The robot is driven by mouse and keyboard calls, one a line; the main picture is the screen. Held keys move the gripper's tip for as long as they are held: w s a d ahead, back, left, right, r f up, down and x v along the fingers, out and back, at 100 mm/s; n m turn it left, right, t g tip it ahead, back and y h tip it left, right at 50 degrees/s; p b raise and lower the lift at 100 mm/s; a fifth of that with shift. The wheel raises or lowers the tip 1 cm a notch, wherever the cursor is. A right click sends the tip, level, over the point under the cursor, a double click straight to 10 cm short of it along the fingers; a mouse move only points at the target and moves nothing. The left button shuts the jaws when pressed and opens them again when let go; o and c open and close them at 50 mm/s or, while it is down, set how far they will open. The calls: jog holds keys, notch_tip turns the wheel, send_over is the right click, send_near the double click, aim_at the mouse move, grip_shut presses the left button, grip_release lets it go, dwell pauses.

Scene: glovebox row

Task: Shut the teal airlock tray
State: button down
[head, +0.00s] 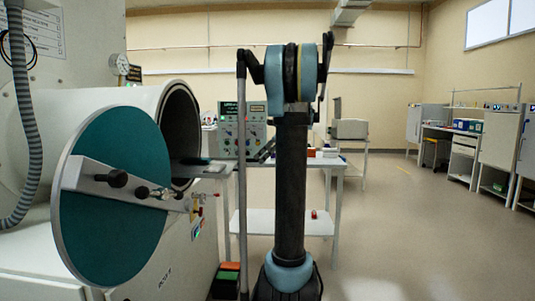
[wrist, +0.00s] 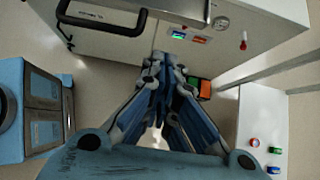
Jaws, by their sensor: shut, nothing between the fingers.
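In the head view the airlock tray (head: 205,169) sticks out of the open round airlock chamber (head: 179,132), past its rim, with a dark teal surface partly hidden by the chamber mouth. A large round teal door (head: 118,225) stands swung open in front of it, with a grey bar and black knobs across it. In the wrist view my gripper (wrist: 167,62) is shut and empty, with its fingertips together. A dark, grey-edged slab at the top edge may be the tray, but I cannot tell. My gripper's fingers cannot be made out in the head view.
A white cabinet with a black handle (wrist: 103,25), a gauge (wrist: 222,23) and a red knob (wrist: 243,41) lies ahead of the fingers. A white trolley (head: 262,220) stands behind my arm. Orange and green boxes (head: 228,279) sit on the floor. Open floor lies to the right.

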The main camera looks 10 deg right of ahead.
jog(key=w+a+f, duration=0.1)
jog(key=a+f, duration=0.1)
jog(key=a, duration=0.3)
jog(key=shift+w+a, duration=0.35)
jog(key=shift+w, duration=0.05)
jog(key=shift+a, duration=0.1)
